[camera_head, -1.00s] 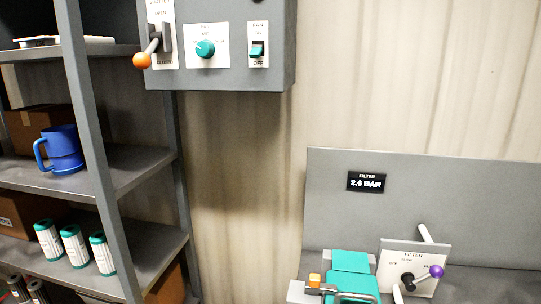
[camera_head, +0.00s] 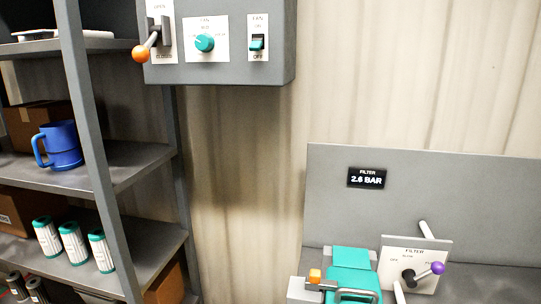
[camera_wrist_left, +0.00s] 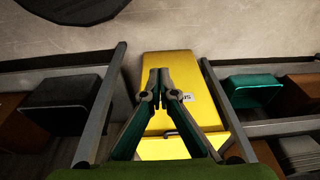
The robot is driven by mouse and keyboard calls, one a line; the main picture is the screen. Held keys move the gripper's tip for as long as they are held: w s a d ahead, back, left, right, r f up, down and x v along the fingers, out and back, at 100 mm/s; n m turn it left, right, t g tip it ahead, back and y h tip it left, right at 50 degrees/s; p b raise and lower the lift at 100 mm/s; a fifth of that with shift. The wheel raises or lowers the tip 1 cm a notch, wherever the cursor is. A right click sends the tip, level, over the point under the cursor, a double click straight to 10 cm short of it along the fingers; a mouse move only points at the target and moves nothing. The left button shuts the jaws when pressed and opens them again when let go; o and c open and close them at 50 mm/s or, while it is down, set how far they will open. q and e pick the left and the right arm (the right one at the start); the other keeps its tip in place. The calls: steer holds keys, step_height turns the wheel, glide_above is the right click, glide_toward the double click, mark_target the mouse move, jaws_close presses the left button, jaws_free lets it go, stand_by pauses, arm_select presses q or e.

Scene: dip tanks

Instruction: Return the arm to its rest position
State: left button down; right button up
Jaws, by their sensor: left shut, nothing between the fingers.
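My left gripper (camera_wrist_left: 162,88) shows in the left wrist view with its two fingers drawn together at the tips. It is shut and holds nothing. Behind the fingertips is a yellow case (camera_wrist_left: 195,75) with a small white label; the gap between it and the gripper cannot be told. Neither of my grippers shows in the head view, and my right gripper is in no view.
The head view shows a grey control box (camera_head: 218,72) on the wall, a metal shelf (camera_head: 128,170) with a blue mug (camera_head: 62,147) and several canisters, and a filter panel (camera_head: 414,262) at lower right. Rails (camera_wrist_left: 103,105) flank the gripper in the wrist view.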

arm_select(q)
steer(key=s+a+f+g+b, duration=0.1)
steer(key=s+a+f, duration=0.2)
steer(key=s+f, duration=1.5)
steer(key=shift+f, duration=0.95)
steer(key=shift+a, duration=0.1)
